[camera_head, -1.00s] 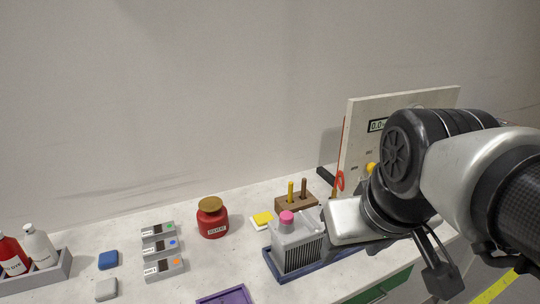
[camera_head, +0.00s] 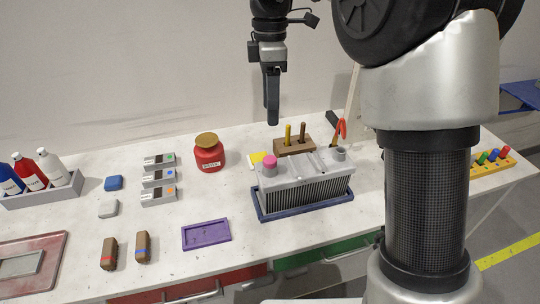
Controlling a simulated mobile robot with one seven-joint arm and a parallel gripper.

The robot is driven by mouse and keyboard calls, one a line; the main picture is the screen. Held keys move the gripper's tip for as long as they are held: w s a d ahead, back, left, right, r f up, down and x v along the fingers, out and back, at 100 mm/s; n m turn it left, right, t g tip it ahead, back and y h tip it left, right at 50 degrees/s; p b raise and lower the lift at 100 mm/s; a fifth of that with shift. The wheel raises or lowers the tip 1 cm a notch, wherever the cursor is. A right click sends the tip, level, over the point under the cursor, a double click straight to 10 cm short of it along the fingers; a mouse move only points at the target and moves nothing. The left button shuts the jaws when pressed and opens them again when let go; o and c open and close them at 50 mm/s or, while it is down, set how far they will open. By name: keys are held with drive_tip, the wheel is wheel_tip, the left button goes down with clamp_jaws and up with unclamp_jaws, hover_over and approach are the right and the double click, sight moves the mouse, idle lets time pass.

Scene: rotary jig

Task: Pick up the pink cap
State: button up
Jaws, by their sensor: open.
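The pink cap (camera_head: 270,160) sits on top of a post at the left end of a grey finned block (camera_head: 312,190). The block stands in a dark blue tray (camera_head: 283,214) on the white bench. My gripper (camera_head: 272,115) hangs pointing down, above and behind the cap, apart from it. Its fingers are seen nearly edge-on, and nothing shows held in them. A second post (camera_head: 339,153) at the block's right end is grey and bare on top.
A wooden holder (camera_head: 294,146) with upright pegs stands behind the block. A red jar (camera_head: 209,156) is to the left. A purple tray (camera_head: 206,234) lies front left. My arm fills the right side. Bare bench lies between the jar and the purple tray.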

hover_over(269, 158)
drive_tip(key=f, duration=0.9)
drive_tip(key=shift+d+f+b, duration=0.15)
drive_tip(key=shift+d+b, duration=0.1)
drive_tip(key=shift+b, duration=0.1)
drive_tip(key=shift+a+f, duration=0.2)
drive_tip(key=shift+f, duration=2.55)
drive_tip(key=c, duration=1.1)
